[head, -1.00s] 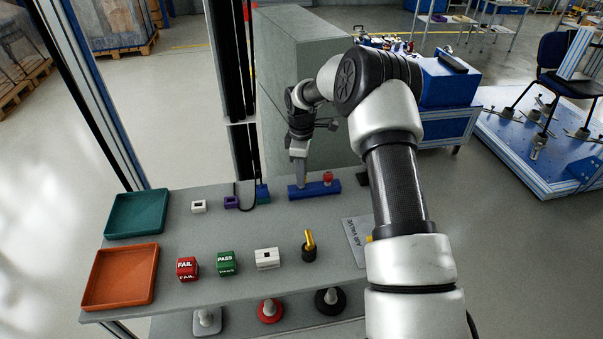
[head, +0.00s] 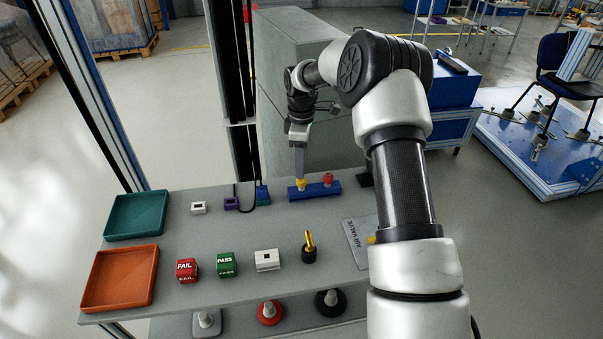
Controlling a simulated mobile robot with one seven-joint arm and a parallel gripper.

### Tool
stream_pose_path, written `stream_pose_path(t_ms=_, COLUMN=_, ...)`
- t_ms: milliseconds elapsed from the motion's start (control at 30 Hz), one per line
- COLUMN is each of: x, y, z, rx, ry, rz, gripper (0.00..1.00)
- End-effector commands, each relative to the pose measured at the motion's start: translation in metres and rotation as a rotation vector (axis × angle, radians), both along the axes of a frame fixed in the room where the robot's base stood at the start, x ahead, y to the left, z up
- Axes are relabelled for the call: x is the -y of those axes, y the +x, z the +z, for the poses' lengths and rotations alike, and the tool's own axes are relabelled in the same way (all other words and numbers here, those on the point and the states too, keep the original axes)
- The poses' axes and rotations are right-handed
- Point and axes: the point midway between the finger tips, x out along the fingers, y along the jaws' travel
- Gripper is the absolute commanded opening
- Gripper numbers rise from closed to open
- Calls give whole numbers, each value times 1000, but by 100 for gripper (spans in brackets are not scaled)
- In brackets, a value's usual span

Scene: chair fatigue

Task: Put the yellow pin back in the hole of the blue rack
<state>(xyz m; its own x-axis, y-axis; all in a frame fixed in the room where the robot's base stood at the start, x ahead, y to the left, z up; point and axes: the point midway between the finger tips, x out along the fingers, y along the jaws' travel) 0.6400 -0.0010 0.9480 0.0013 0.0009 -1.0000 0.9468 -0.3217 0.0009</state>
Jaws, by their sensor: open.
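The blue rack (head: 313,192) lies near the back edge of the grey table. The yellow pin (head: 301,183) stands at the left part of the rack, its head just above the rack's top; how deep it sits is too small to tell. A red pin (head: 327,178) stands in the rack to its right. My gripper (head: 300,174) points down directly above the yellow pin, with its fingertips at or just over the pin's head. The jaws are open, though the small gap is hard to see from here.
Left of the rack are a dark blue block (head: 262,195), a purple block (head: 231,203) and a white block (head: 199,208). In front are a black holder with a brass part (head: 309,248), a white block (head: 267,260), and PASS (head: 227,264) and FAIL (head: 187,270) cubes.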

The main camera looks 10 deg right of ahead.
Motion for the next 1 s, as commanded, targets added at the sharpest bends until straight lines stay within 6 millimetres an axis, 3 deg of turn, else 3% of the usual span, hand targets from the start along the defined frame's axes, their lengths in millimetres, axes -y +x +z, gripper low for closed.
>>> stream_pose_path(t_ms=33, x=0, y=1, z=15, rx=4, ry=0, rz=0, gripper=46)
stream_pose_path(t_ms=300, x=0, y=0, z=78, rx=2, ry=0, rz=-1, gripper=46)
stream_pose_path(t_ms=500, x=0, y=0, z=107, rx=1, ry=0, rz=1, gripper=46)
stream_pose_path(t_ms=1000, x=0, y=-1, z=117, rx=0, ry=0, rz=-1, gripper=46)
